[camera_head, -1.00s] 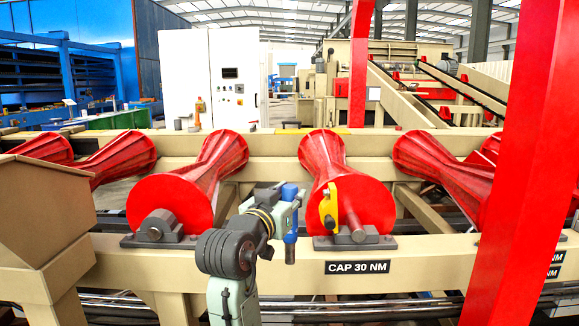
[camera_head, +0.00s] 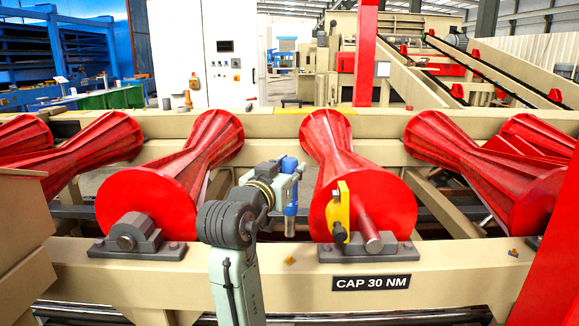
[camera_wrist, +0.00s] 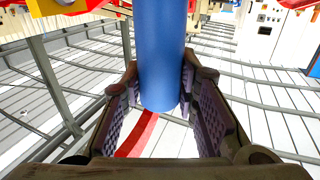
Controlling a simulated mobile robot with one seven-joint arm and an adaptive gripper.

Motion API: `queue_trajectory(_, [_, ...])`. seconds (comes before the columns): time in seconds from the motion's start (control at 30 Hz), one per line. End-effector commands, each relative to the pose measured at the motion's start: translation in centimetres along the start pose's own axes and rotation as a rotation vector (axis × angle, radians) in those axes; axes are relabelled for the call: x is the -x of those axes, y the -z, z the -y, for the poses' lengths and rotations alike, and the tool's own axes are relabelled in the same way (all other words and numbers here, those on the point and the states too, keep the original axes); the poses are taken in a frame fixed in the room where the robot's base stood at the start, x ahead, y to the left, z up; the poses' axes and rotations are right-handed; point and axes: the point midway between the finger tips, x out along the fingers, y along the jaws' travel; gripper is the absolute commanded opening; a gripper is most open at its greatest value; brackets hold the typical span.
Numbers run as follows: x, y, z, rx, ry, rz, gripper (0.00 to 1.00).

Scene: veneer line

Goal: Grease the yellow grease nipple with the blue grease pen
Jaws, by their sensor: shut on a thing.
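My gripper (camera_head: 288,188) is shut on the blue grease pen (camera_head: 290,212) and holds it roughly upright in front of the rollers. In the wrist view the blue pen (camera_wrist: 160,50) stands between the two finger pads. A small yellow-orange fitting (camera_head: 290,261), possibly the grease nipple, sits on the beige beam below and apart from the pen. Another small yellowish fitting (camera_head: 514,253) is on the beam farther right. A yellow bracket (camera_head: 342,205) with a dark knob stands by the right-centre roller's end, right of the pen.
Red rollers (camera_head: 155,195) lie on the beige frame, with dark bearing blocks (camera_head: 145,247) along its front beam. The beam carries a "CAP 30 NM" label (camera_head: 371,283). A red post (camera_head: 550,250) stands at the right edge and a beige box (camera_head: 20,215) at the left.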

Motion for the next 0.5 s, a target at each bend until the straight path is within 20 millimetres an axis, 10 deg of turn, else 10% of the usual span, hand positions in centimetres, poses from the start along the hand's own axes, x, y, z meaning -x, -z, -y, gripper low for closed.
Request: queue_trajectory(0.5, [0.2,-0.8,0.0,-0.001,0.001,-0.001,0.0])
